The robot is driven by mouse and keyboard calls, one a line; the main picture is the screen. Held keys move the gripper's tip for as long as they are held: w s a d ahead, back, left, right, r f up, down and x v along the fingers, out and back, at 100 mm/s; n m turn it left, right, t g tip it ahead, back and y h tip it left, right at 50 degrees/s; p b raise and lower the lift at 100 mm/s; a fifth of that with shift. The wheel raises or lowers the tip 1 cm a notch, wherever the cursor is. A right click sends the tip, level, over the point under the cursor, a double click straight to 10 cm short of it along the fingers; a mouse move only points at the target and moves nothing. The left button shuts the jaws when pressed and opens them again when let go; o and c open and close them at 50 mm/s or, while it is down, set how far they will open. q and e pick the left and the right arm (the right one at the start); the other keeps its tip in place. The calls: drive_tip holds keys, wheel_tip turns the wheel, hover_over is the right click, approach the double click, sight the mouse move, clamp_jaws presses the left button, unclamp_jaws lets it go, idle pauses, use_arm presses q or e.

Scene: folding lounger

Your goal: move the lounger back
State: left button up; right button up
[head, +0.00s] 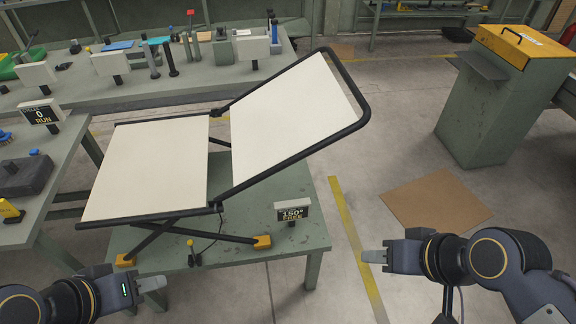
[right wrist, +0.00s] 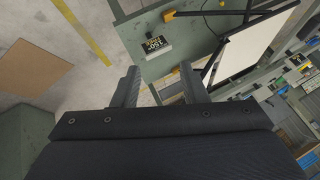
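The lounger (head: 160,167) stands on a green table, with two cream panels in a black tube frame. Its flat seat panel is at the left. Its back panel (head: 292,112) slopes up to the right, ending in a rounded black bar. A small display (head: 293,212) on the table reads 150° and FREE. Part of the lounger (right wrist: 245,48) and the display (right wrist: 153,44) show in the right wrist view. My left gripper (head: 150,284) is in front of the table's near left corner, its finger gap unclear. My right gripper (head: 373,256) is open and empty, right of the table, apart from the lounger.
Benches with tools and a "0 RUN" display (head: 43,114) stand left and behind. A green cabinet (head: 500,95) stands at the right. Open floor with a brown mat (head: 435,200) lies between.

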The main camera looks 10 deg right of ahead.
drive_tip(key=shift+o, duration=0.2)
drive_tip(key=m+t+y+b, duration=0.4)
drive_tip(key=m+t+b, duration=0.1)
drive_tip(key=t+b, duration=0.6)
approach(327, 145)
drive_tip(key=x, duration=0.4)
drive_tip(key=shift+w+a+p, duration=0.1)
drive_tip(key=shift+w+p, duration=0.1)
drive_tip(key=shift+p, duration=0.1)
drive_tip(key=x, duration=0.7)
drive_tip(key=shift+f, duration=0.1)
drive_tip(key=shift+c, duration=0.2)
